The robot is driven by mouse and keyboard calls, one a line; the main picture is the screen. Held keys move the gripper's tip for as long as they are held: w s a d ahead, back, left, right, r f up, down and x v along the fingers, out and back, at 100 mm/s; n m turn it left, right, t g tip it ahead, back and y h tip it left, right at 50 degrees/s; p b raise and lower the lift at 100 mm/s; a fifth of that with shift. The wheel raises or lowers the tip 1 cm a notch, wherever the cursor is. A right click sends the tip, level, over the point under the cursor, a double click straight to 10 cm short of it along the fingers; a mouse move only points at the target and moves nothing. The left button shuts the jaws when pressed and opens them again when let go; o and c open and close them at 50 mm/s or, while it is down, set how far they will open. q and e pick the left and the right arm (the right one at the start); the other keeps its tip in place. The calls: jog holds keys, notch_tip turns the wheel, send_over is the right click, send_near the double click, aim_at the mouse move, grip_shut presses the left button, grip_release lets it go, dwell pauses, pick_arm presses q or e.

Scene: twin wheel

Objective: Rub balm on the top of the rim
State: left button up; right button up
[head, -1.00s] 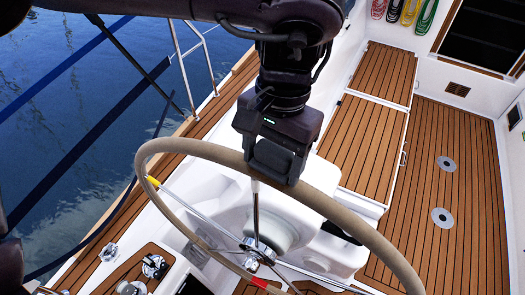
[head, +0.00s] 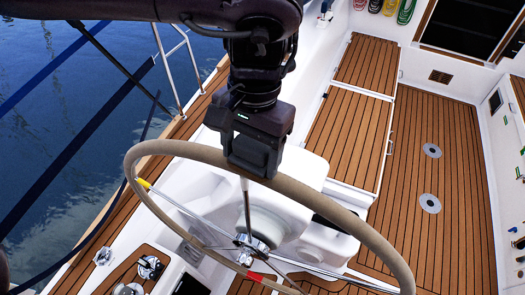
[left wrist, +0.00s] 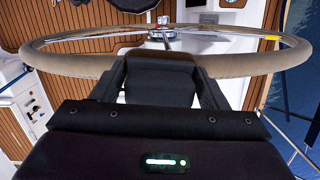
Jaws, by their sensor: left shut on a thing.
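The steering wheel's rim (head: 340,207) is a large tan, leather-like ring. It also shows in the left wrist view (left wrist: 80,64), running across behind the gripper. My left gripper (head: 250,160) is at the top of the rim and hides a short stretch of it. It is shut on a dark grey block (left wrist: 160,84), seen between its fingers in the left wrist view. The block appears to be against the rim, but the contact itself is hidden. No balm can be made out on the rim. My right gripper is not in view.
Metal spokes meet at the hub (head: 250,248), in front of a white pedestal (head: 300,180). A slatted wooden bench (head: 345,135) and deck (head: 440,200) lie to the right. Water, a metal rail (head: 163,65) and dark blue lines are at the left. Winch-like fittings (head: 150,267) sit at lower left.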

pick_arm(q)
jog(key=shift+w+a+p, duration=0.3)
jog(key=shift+a, duration=0.4)
jog(key=shift+w+a+f, duration=0.1)
jog(key=shift+w+a, duration=0.1)
jog(key=shift+a, duration=0.4)
jog(key=shift+w+a, duration=0.2)
jog(key=shift+a, duration=0.4)
jog(key=shift+w+a, duration=0.3)
jog(key=shift+a, duration=0.55)
jog(key=shift+w+a, duration=0.25)
jog(key=shift+a, duration=0.55)
jog(key=shift+w+r, duration=0.1)
jog(key=shift+r, duration=2.85)
